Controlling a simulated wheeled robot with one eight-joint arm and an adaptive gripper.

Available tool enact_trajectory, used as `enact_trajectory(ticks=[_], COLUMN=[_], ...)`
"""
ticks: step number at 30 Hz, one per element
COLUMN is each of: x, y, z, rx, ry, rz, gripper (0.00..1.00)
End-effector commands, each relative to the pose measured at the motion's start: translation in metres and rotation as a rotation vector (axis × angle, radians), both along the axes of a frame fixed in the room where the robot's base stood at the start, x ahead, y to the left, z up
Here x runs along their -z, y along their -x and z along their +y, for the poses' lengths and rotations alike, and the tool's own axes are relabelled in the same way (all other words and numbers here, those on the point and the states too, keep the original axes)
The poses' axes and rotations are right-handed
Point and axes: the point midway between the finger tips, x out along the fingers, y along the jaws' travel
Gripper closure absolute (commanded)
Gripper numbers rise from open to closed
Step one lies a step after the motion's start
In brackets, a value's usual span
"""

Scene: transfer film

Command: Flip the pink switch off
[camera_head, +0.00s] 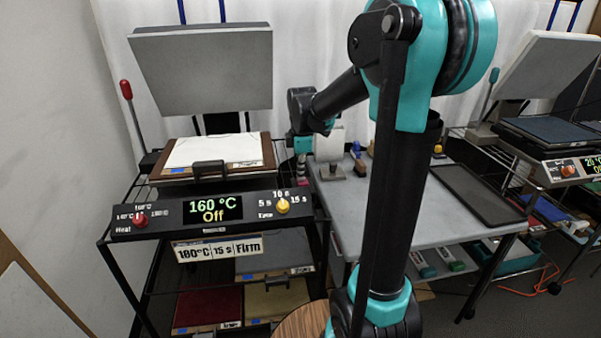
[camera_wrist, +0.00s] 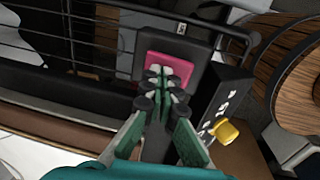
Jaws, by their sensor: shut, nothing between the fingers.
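The pink switch (camera_wrist: 178,62) sits on a dark square plate (camera_wrist: 195,46) in the upper middle of the wrist view. My gripper (camera_wrist: 160,74) is shut and empty, with its green fingers together. Its fingertips overlap the switch's lower left part in that view; I cannot tell whether they touch it. The fingers hide part of the switch, and its on or off position is not clear. In the head view my gripper (camera_head: 302,168) is small, pointing down beside the right end of the heat press panel.
The press control panel (camera_head: 215,212) reads 160 °C, Off. Its yellow knob (camera_wrist: 225,132) is close to my fingers on the right. A black wire rack (camera_wrist: 50,50) lies to the left. A grey table (camera_head: 345,205) with small tools stands right of the press. A round wooden top (camera_wrist: 300,65) is at right.

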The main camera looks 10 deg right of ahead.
Motion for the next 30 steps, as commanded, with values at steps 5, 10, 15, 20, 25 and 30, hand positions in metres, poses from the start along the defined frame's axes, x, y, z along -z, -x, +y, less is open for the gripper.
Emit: enact_trajectory(ticks=[5,10,15,20,25,30], x=[-0.002,-0.002,-0.002,-0.01,-0.036,-0.07], y=[0.008,0.009,0.009,0.01,0.013,0.017], z=[0.0,0.0,0.0,0.0,0.0,0.0], rx=[0.0,0.0,0.0,0.0,0.0,0.0], ry=[0.0,0.0,0.0,0.0,0.0,0.0], rz=[0.0,0.0,0.0,0.0,0.0,0.0], gripper=[1.0,1.0,1.0,1.0,1.0,1.0])
